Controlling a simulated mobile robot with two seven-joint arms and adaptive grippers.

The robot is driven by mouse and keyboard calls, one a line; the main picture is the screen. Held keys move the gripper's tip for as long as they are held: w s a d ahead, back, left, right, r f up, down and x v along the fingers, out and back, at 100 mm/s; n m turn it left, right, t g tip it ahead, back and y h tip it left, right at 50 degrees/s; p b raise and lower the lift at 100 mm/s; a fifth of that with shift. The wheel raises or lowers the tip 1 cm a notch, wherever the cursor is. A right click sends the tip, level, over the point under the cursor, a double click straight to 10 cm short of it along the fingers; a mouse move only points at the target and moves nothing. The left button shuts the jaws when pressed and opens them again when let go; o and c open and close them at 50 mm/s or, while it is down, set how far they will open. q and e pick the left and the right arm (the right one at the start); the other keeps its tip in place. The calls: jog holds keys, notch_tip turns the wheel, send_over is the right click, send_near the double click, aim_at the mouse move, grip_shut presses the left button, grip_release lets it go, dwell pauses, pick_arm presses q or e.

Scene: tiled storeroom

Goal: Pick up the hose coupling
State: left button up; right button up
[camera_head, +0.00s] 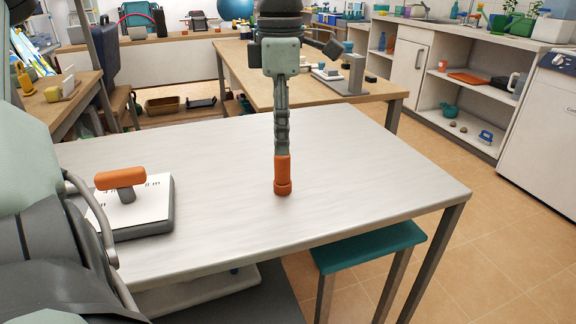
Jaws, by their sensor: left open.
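The hose coupling (283,180) is a small orange cylinder with a wider ring at its base. It stands upright on the light grey table (360,190), near the middle. My left gripper (282,151) points straight down over it, with its fingertips at the coupling's top. The fingers are seen edge-on, so the gap between them is hidden. The gripper is open, and the coupling rests on the tabletop. I cannot tell whether the fingers touch it. My right gripper is not in view.
An orange-handled tool (121,180) rests on a dark pad with white paper (160,221) at the table's left. A teal stool (370,246) stands under the front right edge. A wooden table (235,68) stands behind. The tabletop right of the coupling is clear.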

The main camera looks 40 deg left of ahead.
aim_at(283, 162)
pick_arm(q)
jog(key=f, duration=0.6)
jog(key=shift+s+d+f, duration=0.1)
jog(key=shift+d+f, duration=0.1)
jog(key=shift+f, duration=0.05)
jog(key=shift+c, duration=0.2)
grip_shut()
jog(key=shift+r, duration=0.15)
